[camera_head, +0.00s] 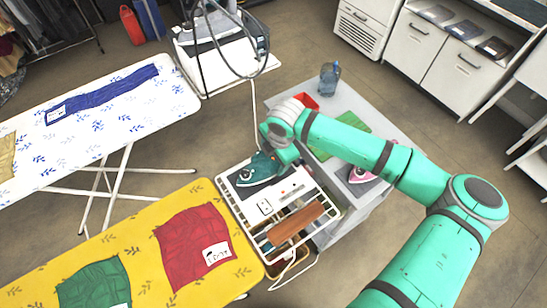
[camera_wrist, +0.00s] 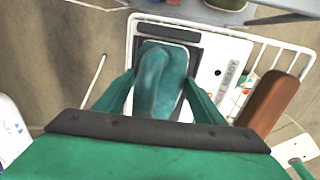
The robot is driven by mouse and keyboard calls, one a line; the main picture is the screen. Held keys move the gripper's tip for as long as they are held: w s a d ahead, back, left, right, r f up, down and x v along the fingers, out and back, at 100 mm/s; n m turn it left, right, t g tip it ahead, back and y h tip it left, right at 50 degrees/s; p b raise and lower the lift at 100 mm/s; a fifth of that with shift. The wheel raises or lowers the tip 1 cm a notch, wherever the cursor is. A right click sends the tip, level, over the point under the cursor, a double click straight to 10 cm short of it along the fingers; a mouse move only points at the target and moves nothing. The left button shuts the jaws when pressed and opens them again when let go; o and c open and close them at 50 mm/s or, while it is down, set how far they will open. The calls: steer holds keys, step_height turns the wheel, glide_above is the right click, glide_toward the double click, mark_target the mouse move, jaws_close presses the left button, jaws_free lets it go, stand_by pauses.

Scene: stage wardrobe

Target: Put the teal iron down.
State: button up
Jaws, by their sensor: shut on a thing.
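The teal iron (camera_head: 259,169) is at the white wire rack (camera_head: 311,188), over the dark rest pad at its far left end. In the wrist view the iron (camera_wrist: 160,80) is seen from above, with its handle between my two fingers. My gripper (camera_wrist: 160,92) is shut on the iron's handle; the arm reaches in from the right in the head view. The rest pad's dark edge (camera_wrist: 165,32) shows beyond the iron. The iron's underside is hidden, so I cannot tell whether it touches the pad.
A brown wooden piece (camera_head: 295,223) lies across the rack. A grey table (camera_head: 345,104) behind holds a pink iron (camera_head: 360,174), a green mat (camera_head: 351,124) and a blue bottle (camera_head: 329,78). A yellow ironing board (camera_head: 142,246) with folded cloths stands close at left.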

steer(key=o, duration=1.7)
steer(key=r, duration=0.4)
steer(key=s+d+r, duration=0.1)
steer(key=r, duration=0.3)
steer(key=s+r, duration=0.1)
steer(key=r, duration=0.2)
steer(key=shift+d+r, duration=0.15)
steer(key=shift+r, duration=0.25)
